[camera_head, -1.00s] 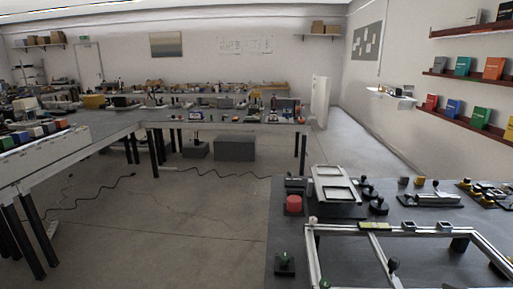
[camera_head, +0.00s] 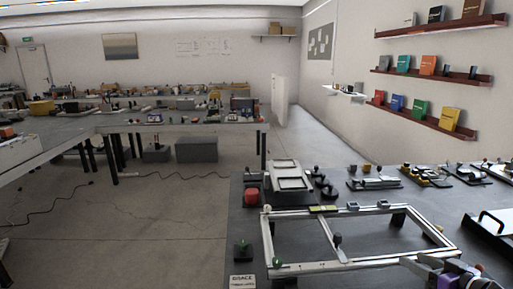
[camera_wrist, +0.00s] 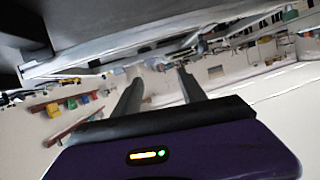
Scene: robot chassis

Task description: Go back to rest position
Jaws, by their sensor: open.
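My gripper (camera_wrist: 160,86) shows in the wrist view with two dark fingers apart and nothing between them. Its purple body with a small lit indicator fills the bottom of that view. The wrist view is tilted and blurred, with shelves and the room beyond the fingers. In the head view, a purple and grey part of my arm shows at the bottom right corner, over the near edge of the dark table (camera_head: 215,262). The fingers are not clear there.
A white frame (camera_head: 350,262) lies on the dark table, with a red round part (camera_head: 251,197) and a pale tray (camera_head: 288,176) behind it. Wall shelves (camera_head: 425,120) hold colored boxes. Open floor (camera_head: 150,215) lies left of the table.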

